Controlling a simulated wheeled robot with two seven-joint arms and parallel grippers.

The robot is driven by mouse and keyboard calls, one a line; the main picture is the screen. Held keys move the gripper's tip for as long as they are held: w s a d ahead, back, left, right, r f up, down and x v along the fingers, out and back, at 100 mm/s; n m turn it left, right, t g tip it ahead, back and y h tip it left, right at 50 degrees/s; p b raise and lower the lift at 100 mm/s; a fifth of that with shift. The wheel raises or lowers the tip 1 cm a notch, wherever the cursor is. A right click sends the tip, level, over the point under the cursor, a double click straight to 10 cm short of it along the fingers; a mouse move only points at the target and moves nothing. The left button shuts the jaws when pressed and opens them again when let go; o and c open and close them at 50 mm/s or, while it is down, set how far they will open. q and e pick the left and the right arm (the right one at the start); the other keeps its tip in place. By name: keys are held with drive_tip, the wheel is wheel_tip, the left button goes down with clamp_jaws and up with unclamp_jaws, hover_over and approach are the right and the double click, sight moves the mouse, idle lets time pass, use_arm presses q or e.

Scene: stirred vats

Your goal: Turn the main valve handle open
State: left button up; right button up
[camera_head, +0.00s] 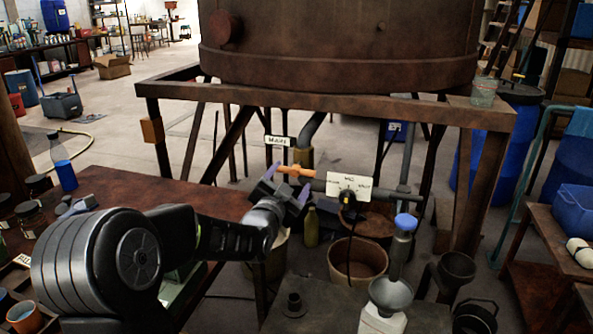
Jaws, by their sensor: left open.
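The valve handle (294,171) is an orange bar, lying roughly level across a pipe beneath the large rusty vat. A small white label (277,141) stands just above it; its lettering is too small to read surely. My left gripper (287,184) reaches in from the left, open, with its two purple-tinted fingers apart just below and in front of the orange handle. I cannot tell whether a finger touches the handle. Part of the pipe behind the gripper is hidden. My right gripper is out of view.
The vat (340,45) stands on a rusty frame (330,101). A white sign (350,187) is on the pipe to the right.

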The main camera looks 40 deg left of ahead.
sight(294, 173)
use_arm(q)
drive_tip(key=x, duration=0.5)
drive_tip(key=shift+w+a, duration=0.1)
drive_tip(key=shift+w, duration=0.25)
drive_tip(key=shift+c, duration=0.4)
clamp_jaws()
